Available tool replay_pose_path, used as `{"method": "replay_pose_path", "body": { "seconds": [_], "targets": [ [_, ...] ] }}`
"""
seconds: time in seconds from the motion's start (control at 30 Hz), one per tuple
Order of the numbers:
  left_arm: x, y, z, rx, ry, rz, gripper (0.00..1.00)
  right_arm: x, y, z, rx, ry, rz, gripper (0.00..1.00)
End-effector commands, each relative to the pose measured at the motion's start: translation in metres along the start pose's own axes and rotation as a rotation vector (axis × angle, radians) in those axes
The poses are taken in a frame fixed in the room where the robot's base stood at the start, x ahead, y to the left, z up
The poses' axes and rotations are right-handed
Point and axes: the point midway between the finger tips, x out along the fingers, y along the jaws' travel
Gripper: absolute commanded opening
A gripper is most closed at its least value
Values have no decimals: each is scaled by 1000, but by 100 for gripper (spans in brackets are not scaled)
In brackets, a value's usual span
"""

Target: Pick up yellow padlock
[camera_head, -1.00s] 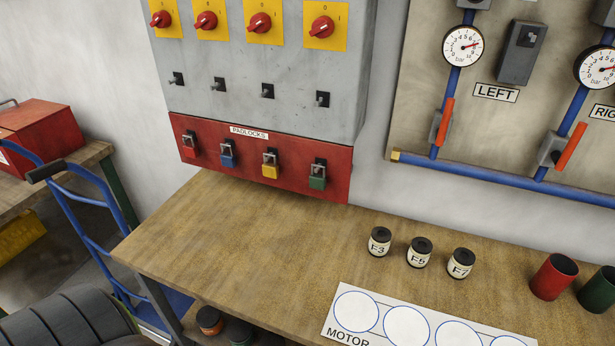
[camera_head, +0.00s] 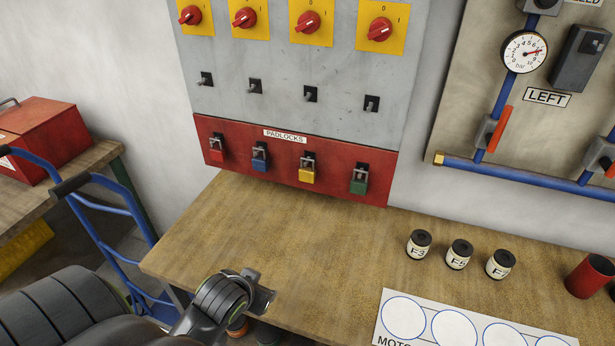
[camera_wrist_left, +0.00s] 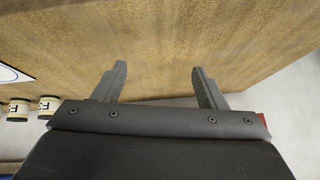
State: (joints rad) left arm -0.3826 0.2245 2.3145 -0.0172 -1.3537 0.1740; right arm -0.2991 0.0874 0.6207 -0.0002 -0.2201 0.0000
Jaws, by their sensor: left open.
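The yellow padlock (camera_head: 307,175) hangs on the red padlock board below the grey switch panel, between a blue padlock (camera_head: 260,163) on its left and a green padlock (camera_head: 359,185) on its right. A red padlock (camera_head: 217,155) hangs at the far left of the row. My left gripper (camera_head: 262,291) is at the front left edge of the workbench, well below and in front of the yellow padlock. In the left wrist view its two fingers (camera_wrist_left: 159,84) are apart with nothing between them. My right gripper is not in view.
The wooden workbench (camera_head: 300,235) is clear below the padlocks. Small jars (camera_head: 459,254), a white motor sheet (camera_head: 480,320) and a red cup (camera_head: 590,277) are on its right part. A blue hand truck (camera_head: 105,225) stands to the left. Blue pipes run on the wall board at right.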

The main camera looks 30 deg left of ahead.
Motion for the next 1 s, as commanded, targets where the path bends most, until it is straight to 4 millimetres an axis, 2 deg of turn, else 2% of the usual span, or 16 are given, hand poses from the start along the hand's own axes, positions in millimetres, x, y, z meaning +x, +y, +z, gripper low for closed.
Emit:
{"method": "replay_pose_path", "body": {
  "seconds": [0.03,0.2,0.33,0.43,0.53,1.0],
  "targets": [
    [-4,-4,-33,-15,83,-7,65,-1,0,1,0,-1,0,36],
    [-33,-12,-130,-92,344,-1,65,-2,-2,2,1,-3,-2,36],
    [-58,-14,-180,-136,492,19,65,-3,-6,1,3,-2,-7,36],
    [-68,-15,-199,-154,546,30,65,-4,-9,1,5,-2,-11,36],
    [-65,-16,-208,-162,564,34,65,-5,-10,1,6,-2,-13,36],
    [-3,-16,-248,-162,561,34,65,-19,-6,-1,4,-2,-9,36]
  ]
}}
